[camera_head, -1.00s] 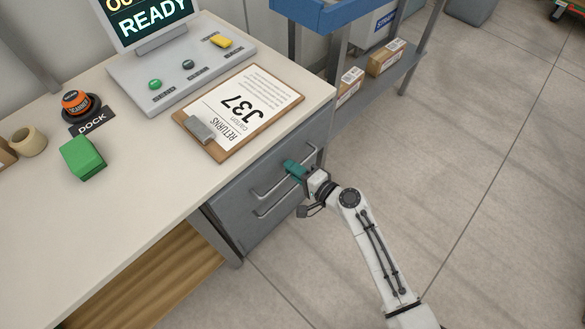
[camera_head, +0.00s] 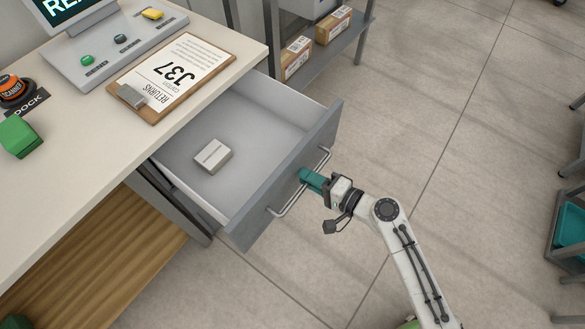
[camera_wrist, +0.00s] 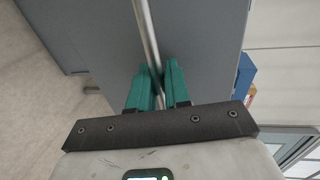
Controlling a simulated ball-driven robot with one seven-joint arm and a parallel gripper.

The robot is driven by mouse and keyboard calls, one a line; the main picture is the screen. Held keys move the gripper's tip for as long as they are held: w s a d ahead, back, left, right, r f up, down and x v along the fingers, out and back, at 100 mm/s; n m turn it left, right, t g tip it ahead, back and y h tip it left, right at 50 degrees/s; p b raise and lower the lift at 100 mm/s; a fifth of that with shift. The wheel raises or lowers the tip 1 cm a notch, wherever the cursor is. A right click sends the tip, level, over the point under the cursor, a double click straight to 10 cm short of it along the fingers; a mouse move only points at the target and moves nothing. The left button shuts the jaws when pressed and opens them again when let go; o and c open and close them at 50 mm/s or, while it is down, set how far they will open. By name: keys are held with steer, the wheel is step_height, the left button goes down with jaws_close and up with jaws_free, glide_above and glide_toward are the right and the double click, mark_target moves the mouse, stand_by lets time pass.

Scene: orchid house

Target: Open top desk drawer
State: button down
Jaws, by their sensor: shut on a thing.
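The top desk drawer (camera_head: 290,178) stands pulled well out from the desk, and its light inside shows. A small pale box (camera_head: 212,156) lies on the drawer floor. The metal bar handle (camera_head: 298,189) runs along the drawer's grey front. My gripper (camera_head: 306,178) is at the handle, and its teal fingers are shut on it. In the wrist view the handle (camera_wrist: 146,30) passes between the two fingers (camera_wrist: 160,84), with the grey drawer front behind. The lower drawer is hidden beneath the open one.
The desktop (camera_head: 90,140) holds a clipboard (camera_head: 160,75), a control panel (camera_head: 115,40), a green block (camera_head: 20,137) and an orange scanner (camera_head: 14,90). A shelf with cartons (camera_head: 297,58) stands behind the drawer. The floor to the right (camera_head: 450,150) is mostly clear.

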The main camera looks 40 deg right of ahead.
steer(key=shift+f+b+v, duration=0.2)
steer(key=shift+v, duration=0.8)
steer(key=shift+f+b+v, duration=0.15)
steer(key=shift+f+v, duration=0.05)
steer(key=shift+v, duration=0.8)
steer(key=shift+s, duration=0.1)
steer(key=c, duration=1.3)
jaws_free()
steer(key=shift+o, duration=0.2)
steer(key=v, duration=1)
steer(key=shift+s+b, duration=0.35)
